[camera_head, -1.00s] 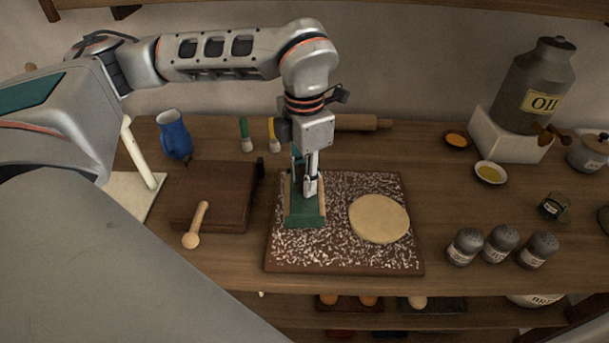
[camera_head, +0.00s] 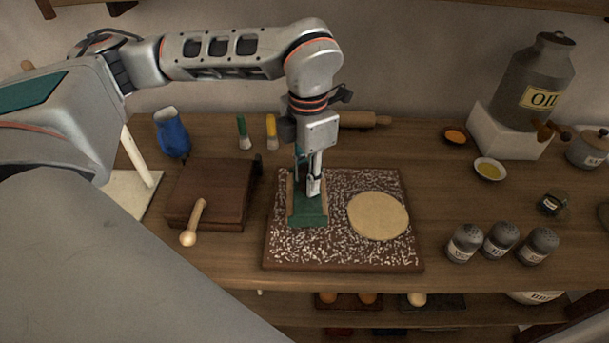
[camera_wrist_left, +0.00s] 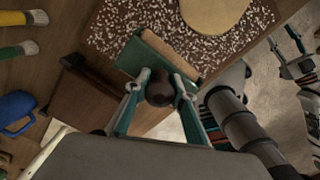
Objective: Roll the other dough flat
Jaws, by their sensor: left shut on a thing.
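My left gripper (camera_head: 314,188) is shut on the dark round knob (camera_wrist_left: 160,88) of a green tool with tan wood (camera_head: 307,214). The tool is low over the left part of the floured board (camera_head: 345,257); I cannot tell if it touches. The green body (camera_wrist_left: 139,57) also shows in the left wrist view. A flat, round, pale dough (camera_head: 378,215) lies on the board's right half, apart from the tool. No second dough is visible. A rolling pin (camera_head: 363,120) lies at the back, partly behind my arm. What seems my right gripper (camera_wrist_left: 285,45) shows small at the wrist view's right.
A wooden block (camera_head: 215,185) with a light wooden handle stands left of the board, near a blue jug (camera_head: 172,133). Two brushes (camera_head: 257,133) lie behind. Several shakers (camera_head: 500,240), small bowls (camera_head: 489,170) and an oil can (camera_head: 535,85) are at right. Counter right of the board is partly free.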

